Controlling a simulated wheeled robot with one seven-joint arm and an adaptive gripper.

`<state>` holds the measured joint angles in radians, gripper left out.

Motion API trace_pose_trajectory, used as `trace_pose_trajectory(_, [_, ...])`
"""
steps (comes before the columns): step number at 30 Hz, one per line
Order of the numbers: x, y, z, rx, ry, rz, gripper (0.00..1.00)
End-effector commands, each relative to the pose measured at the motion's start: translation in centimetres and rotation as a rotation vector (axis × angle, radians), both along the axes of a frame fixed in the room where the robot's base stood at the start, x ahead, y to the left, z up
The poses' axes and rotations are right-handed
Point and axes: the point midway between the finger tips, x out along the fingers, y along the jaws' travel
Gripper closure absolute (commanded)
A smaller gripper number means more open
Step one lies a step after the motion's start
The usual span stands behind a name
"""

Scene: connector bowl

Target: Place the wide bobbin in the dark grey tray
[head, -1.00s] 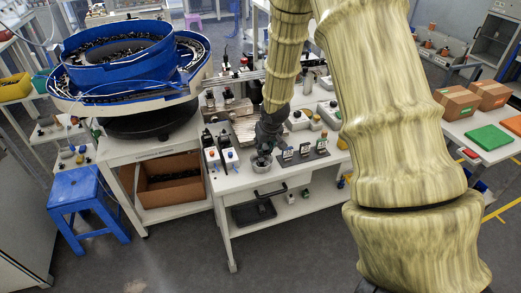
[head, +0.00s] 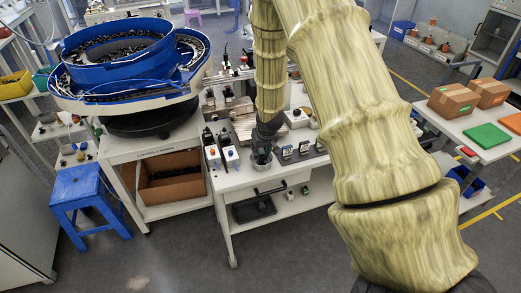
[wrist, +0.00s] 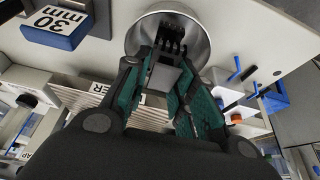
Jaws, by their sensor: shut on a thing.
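My gripper (wrist: 168,82) has teal-padded fingers, shut on a small grey block with black prongs (wrist: 165,76). It may be the wide bobbin, but its full shape is hidden between the fingers. The prongs point towards a round metal bowl (wrist: 201,32), and the fingertips are at or just above its mouth. In the head view my gripper (head: 262,150) is at the bowl (head: 261,166) on the white worktable. A dark tray (head: 254,208) sits on the shelf below the tabletop; I cannot tell for certain that it is the dark grey tray.
Small labelled cards on stands (head: 302,149) are right of the bowl. Control boxes (head: 231,158) stand left of it. A blue block marked "30 mm" (wrist: 53,33) shows in the wrist view. A large blue feeder bowl (head: 120,60) and blue stool (head: 82,196) are further left.

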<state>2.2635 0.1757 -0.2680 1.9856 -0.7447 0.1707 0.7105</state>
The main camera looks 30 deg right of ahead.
Motion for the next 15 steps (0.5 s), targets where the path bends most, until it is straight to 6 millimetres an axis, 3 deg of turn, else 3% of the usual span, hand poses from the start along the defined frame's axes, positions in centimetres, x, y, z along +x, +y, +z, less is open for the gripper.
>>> trace_pose_trajectory(4, [-0.02,0.00,-0.45,0.001,0.001,-0.001,0.88])
trace_pose_trajectory(5, [-0.01,0.00,-0.39,0.000,0.000,-0.001,0.71])
trace_pose_trajectory(8, [-0.02,0.01,-0.37,0.001,0.001,-0.001,0.53])
trace_pose_trajectory(15, [-0.02,0.01,-0.36,0.000,0.001,0.000,0.53])
